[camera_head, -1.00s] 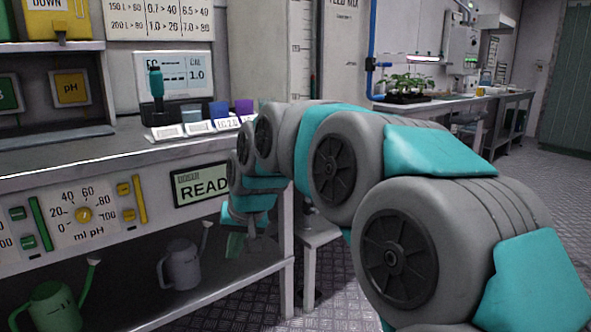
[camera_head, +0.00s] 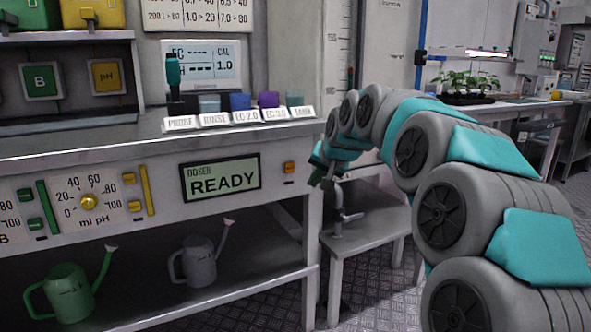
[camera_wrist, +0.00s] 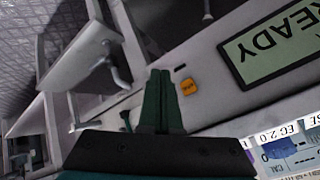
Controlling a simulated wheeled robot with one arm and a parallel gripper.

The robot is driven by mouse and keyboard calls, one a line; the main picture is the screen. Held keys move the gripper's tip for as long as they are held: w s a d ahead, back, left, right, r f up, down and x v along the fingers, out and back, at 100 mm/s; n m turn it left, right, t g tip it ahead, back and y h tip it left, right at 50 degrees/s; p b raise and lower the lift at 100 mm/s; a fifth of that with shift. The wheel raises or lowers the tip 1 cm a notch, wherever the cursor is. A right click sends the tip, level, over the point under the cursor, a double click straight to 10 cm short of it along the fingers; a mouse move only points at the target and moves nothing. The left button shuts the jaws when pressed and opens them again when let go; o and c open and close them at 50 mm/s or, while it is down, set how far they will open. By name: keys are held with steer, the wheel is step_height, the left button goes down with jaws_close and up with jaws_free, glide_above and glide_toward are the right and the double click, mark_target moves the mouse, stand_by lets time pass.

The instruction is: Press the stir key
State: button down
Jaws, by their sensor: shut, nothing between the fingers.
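A small orange key (camera_head: 289,168) sits on the front panel right of the display reading READY (camera_head: 220,179); its marking is too small to read. It is the likely stir key. The key also shows in the wrist view (camera_wrist: 188,88), just right of the fingertips. My gripper (camera_wrist: 160,74) is shut and empty, its two teal fingers together. The fingers appear beside the key, apart from it in the picture; the depth gap cannot be told. In the head view my arm's end is right of the key, near the counter's right corner.
Labelled cups (camera_head: 240,103) stand on the counter. A grey side table (camera_head: 365,240) with a tap stands right. Watering cans (camera_head: 198,262) are on the lower shelf.

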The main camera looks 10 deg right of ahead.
steer(key=p, duration=0.3)
glide_toward(292, 172)
steer(key=shift+w+a+f, duration=0.1)
steer(key=shift+w+f, duration=0.35)
steer(key=shift+f, duration=0.35)
steer(key=shift+w+a+f, duration=0.1)
steer(key=shift+w+f, duration=0.35)
steer(key=shift+f, duration=0.35)
steer(key=shift+w+f, duration=0.45)
steer(key=shift+f, duration=0.35)
steer(key=shift+w+a, duration=0.15)
steer(key=shift+w, duration=0.2)
steer(key=shift+w+a+p, duration=0.1)
steer(key=shift+w+p, duration=0.35)
stand_by(0.8)
steer(key=shift+s, duration=0.1)
steer(key=shift+s+d, duration=0.25)
steer(key=shift+s, duration=0.5)
steer(key=shift+b, duration=0.3)
steer(key=shift+s+d+b, duration=0.25)
steer(key=shift+s, duration=0.55)
steer(key=shift+s+d+b, duration=0.2)
steer(key=shift+s+d, duration=0.1)
steer(key=shift+s, duration=0.5)
steer(key=shift+s+d+b, duration=0.25)
steer(key=shift+s, duration=0.55)
